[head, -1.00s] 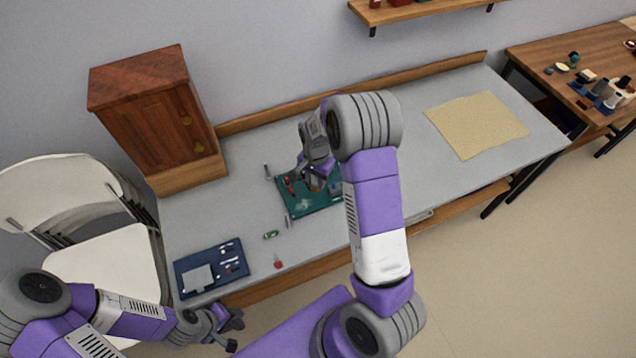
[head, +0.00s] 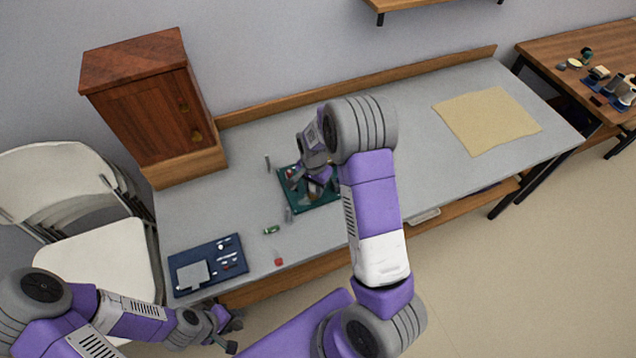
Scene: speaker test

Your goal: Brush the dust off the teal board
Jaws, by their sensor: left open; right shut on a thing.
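The teal board (head: 321,201) lies on the grey workbench, partly hidden by my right arm and gripper. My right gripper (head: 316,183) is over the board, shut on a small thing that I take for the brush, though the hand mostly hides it. I cannot tell if it touches the board. Dust on the board cannot be made out clearly at this size. My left gripper (head: 232,332) is open and empty, low at the left, in front of the bench's front edge and away from the board.
A navy mat (head: 236,245) with small tools lies at the bench's front left. A green item (head: 271,230) and a red item (head: 279,262) lie near the front edge. A wooden cabinet (head: 150,115) stands back left. A tan sheet (head: 487,120) lies right, with clear bench around it.

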